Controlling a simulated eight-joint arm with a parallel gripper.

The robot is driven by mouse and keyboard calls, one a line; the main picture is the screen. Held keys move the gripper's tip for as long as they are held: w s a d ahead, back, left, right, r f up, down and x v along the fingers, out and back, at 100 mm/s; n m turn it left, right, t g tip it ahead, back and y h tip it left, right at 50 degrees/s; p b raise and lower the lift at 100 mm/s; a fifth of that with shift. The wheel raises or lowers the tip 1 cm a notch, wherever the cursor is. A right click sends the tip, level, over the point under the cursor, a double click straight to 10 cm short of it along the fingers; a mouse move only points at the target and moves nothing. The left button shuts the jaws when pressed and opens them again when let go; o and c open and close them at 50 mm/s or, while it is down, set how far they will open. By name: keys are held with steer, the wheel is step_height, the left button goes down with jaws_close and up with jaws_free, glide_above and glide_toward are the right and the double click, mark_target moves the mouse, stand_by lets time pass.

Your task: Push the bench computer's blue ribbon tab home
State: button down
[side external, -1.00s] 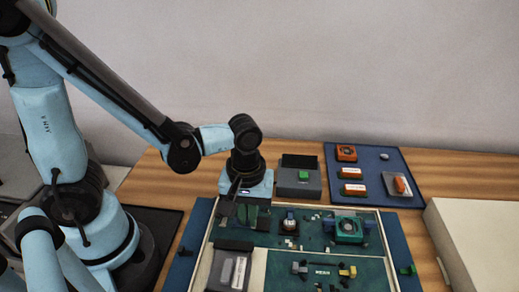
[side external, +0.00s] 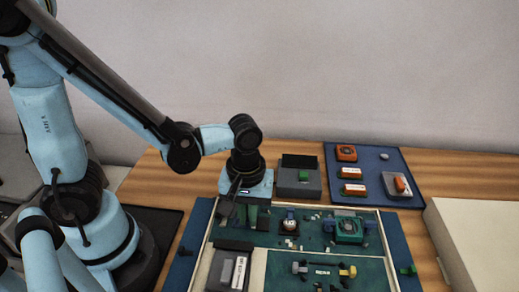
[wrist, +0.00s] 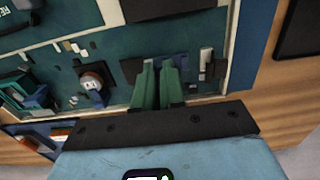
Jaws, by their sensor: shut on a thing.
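The bench computer's green board lies in a pale-rimmed case (side external: 260,270) in the side external view. My gripper (side external: 249,217) is lowered over the board's back left part. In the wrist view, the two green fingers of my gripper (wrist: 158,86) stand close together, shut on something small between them. A dark blue piece, which looks like the ribbon tab (wrist: 183,66), shows just behind and beside the fingers. The fingers hide most of it, and I cannot tell how far it sits in its connector.
A round white-topped part (wrist: 92,82) and a green fan module (side external: 348,229) stand on the board beside my gripper. A dark grey box (side external: 299,180) stands behind the case. A blue mat (side external: 375,153) holds orange parts. A pale box (side external: 480,240) lies at right.

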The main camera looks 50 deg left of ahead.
stand_by(0.3)
steer(key=shift+s+a, duration=0.6)
steer(key=shift+a, duration=0.05)
steer(key=c, duration=1.5)
jaws_free()
steer(key=shift+r, duration=6.05)
steer(key=shift+w+a+f+m+t, duration=0.1)
steer(key=shift+w+a+m+t, duration=0.7)
steer(key=shift+a+m+t, duration=0.55)
steer(key=shift+w+a+f+m+t, duration=0.1)
steer(key=shift+w+a+m+t, duration=0.8)
steer(key=shift+m, duration=0.75)
steer(key=shift+w+a+f+m+t, duration=0.1)
steer(key=shift+w+a+m+t, duration=0.55)
steer(key=shift+a+m+t, duration=0.75)
